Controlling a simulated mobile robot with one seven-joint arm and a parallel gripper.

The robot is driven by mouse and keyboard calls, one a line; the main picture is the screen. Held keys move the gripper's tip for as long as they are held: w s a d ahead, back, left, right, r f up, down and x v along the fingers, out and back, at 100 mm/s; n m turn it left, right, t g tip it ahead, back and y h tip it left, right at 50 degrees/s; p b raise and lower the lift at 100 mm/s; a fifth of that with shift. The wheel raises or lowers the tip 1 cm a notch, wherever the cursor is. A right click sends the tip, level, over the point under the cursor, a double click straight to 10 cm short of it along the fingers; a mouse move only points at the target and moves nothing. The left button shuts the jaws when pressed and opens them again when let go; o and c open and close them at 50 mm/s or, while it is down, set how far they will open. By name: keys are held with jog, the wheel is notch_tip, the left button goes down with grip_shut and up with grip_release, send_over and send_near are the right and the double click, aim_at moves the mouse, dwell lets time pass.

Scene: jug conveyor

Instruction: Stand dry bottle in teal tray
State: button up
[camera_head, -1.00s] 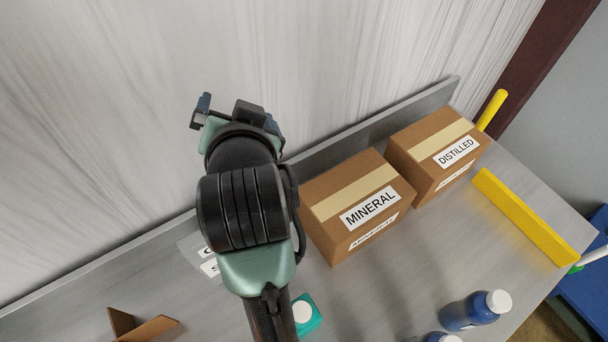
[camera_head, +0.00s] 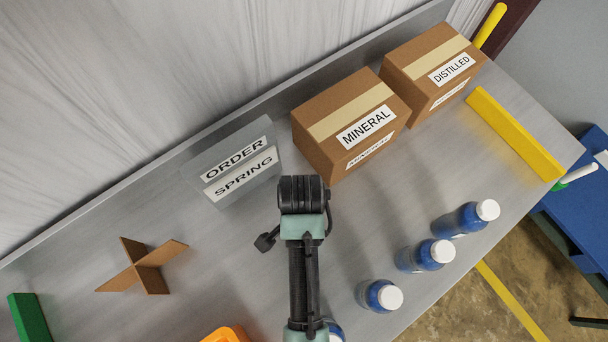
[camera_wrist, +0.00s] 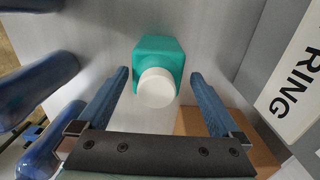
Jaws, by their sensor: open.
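A teal bottle (camera_wrist: 158,58) with a white cap (camera_wrist: 156,88) is in the wrist view, between and just beyond my fingertips. My gripper (camera_wrist: 160,74) is open, one blue finger on each side of it, and I see no clear contact. In the head view my arm hides this bottle and my fingers. Several blue bottles with white caps stand along the counter's front edge, among them the far one (camera_head: 464,220), a middle one (camera_head: 422,257) and a nearer one (camera_head: 377,295). I cannot tell which bottle is dry. No teal tray shows.
Cardboard boxes labelled MINERAL (camera_head: 340,130) and DISTILLED (camera_head: 425,75) stand at the back. A grey ORDER SPRING block (camera_head: 268,180) is left of them. A cardboard cross divider (camera_head: 148,268), green block (camera_head: 28,318), orange item (camera_head: 228,335) and yellow bar (camera_head: 510,130) are around.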

jog(key=shift+s+d+f+p, duration=0.1)
jog(key=shift+f+p, duration=0.25)
jog(key=shift+f, duration=1.1)
jog(key=shift+d+f+p, duration=0.1)
jog(key=shift+f+p, duration=0.2)
jog(key=shift+f, duration=1.1)
jog(key=c, duration=1.3)
notch_tip(320, 180, up, 9)
jog(key=shift+r+b, duration=0.2)
jog(key=shift+b, duration=0.4)
jog(key=shift+w+f+n+b, duration=0.35)
jog(key=shift+w+n+b, duration=0.7)
jog(key=shift+n, duration=0.8)
jog(key=shift+w+f+n+b, duration=0.3)
jog(key=shift+w+n+b, duration=0.5)
jog(key=shift+w+n, duration=0.8)
jog(key=shift+w+f+n+b, duration=0.35)
jog(key=shift+w+n+b, duration=0.6)
jog(key=shift+n, duration=1.1)
